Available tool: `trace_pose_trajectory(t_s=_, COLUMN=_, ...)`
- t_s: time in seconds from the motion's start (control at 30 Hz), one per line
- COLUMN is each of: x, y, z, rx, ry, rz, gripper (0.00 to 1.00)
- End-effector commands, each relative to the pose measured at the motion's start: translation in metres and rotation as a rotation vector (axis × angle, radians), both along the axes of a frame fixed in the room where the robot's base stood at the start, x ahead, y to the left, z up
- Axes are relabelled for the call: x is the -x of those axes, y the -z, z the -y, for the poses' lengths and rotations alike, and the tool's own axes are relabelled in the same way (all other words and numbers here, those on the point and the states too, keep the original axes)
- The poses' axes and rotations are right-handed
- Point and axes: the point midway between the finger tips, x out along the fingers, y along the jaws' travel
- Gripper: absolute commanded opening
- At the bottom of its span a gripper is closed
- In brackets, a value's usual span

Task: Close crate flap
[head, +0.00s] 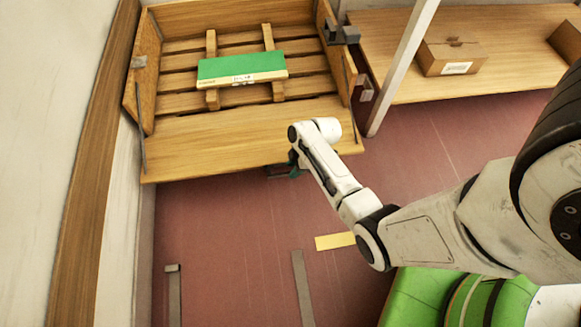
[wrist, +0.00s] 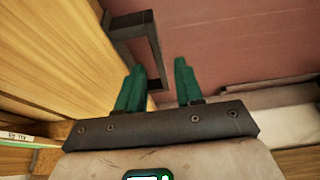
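The wooden crate (head: 153,75) stands at the upper left in the head view. Its front flap (head: 220,133) is folded down and lies out flat or nearly so, with metal stays at both sides. The flap also fills the left of the wrist view (wrist: 50,50). A dark bracket handle (wrist: 152,50) sticks out from the flap. My gripper (wrist: 158,80) is open at the flap's front edge, its green fingers apart. The handle's near bar appears between the fingers; I cannot tell whether they touch it. In the head view my wrist mostly hides the gripper (head: 283,171).
A green-topped box (head: 241,67) lies on the crate's slats. A wooden table (head: 400,40) with a cardboard box (head: 450,55) stands right, behind a pale post (head: 400,70). A wall (head: 60,120) is close at left. Red floor (head: 220,230) lies open in front.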

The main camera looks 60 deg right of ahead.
Motion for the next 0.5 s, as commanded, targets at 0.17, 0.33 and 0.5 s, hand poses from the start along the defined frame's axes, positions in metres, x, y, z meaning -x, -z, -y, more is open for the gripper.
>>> trace_pose_trajectory(t_s=0.17, x=-0.007, y=0.02, z=-0.005, rx=0.0, ry=-0.001, rz=0.0, gripper=0.36)
trace_pose_trajectory(t_s=0.33, x=-0.009, y=0.024, z=-0.006, rx=0.001, ry=-0.001, rz=0.001, gripper=0.36)
trace_pose_trajectory(t_s=0.5, x=-0.008, y=0.023, z=-0.006, rx=0.001, ry=-0.001, rz=0.001, gripper=0.36)
